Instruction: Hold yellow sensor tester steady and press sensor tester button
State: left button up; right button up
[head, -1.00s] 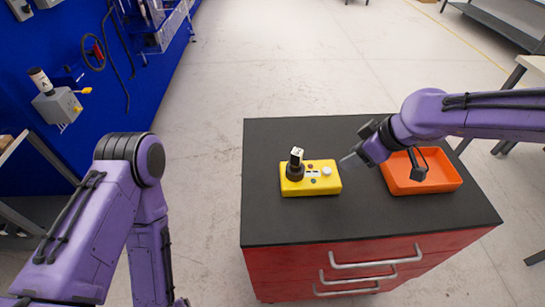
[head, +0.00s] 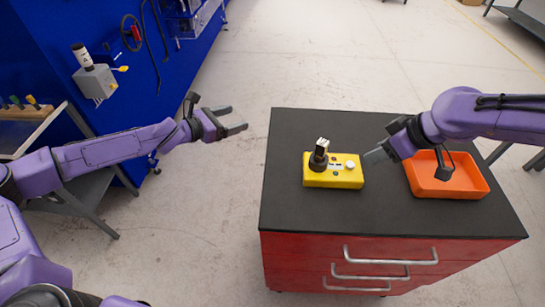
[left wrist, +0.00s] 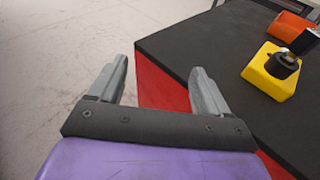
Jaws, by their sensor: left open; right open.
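The yellow sensor tester (head: 334,180) lies on the black top of the red cabinet, left of the orange tray. A black round piece with a white-topped block (head: 320,152) stands upright on its left end. A white round button (head: 350,164) is on its right part. The tester also shows in the left wrist view (left wrist: 268,82), at the upper right. My left gripper (head: 240,118) is open and empty, left of the cabinet and apart from the tester; its fingers show in the left wrist view (left wrist: 160,90). My right gripper (head: 368,157) is just right of the tester, open and empty.
The orange tray (head: 475,187) sits on the right of the black cabinet top (head: 390,220), beneath my right forearm. A blue wall panel (head: 110,45) with a grey box (head: 97,82) is at left. Floor between panel and cabinet is clear.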

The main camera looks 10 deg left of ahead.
pick_arm(q)
jog(key=d+r+h, duration=0.1)
jog(key=r+h, duration=0.1)
jog(key=m+g+h, duration=0.7)
jog(key=m+g, duration=0.1)
jog(key=g, duration=0.1)
send_near(309, 160)
jog(key=shift+w+d, duration=0.15)
jog(key=shift+d, duration=0.15)
jog(key=shift+d+r, duration=0.1)
jog(key=shift+d, duration=0.3)
jog(key=d, duration=0.2)
jog(key=w+d, duration=0.1)
jog(key=d, duration=0.5)
jog(key=shift+w+d, duration=0.1)
jog(key=shift+w, duration=0.05)
jog(key=shift+d, duration=0.5)
jog(key=c, duration=1.1)
pick_arm(e)
jog(key=shift+s+r, duration=0.1)
jog(key=shift+s, duration=0.05)
pick_arm(q)
grip_shut()
pick_arm(e)
jog(key=shift+c, duration=0.6)
grip_shut()
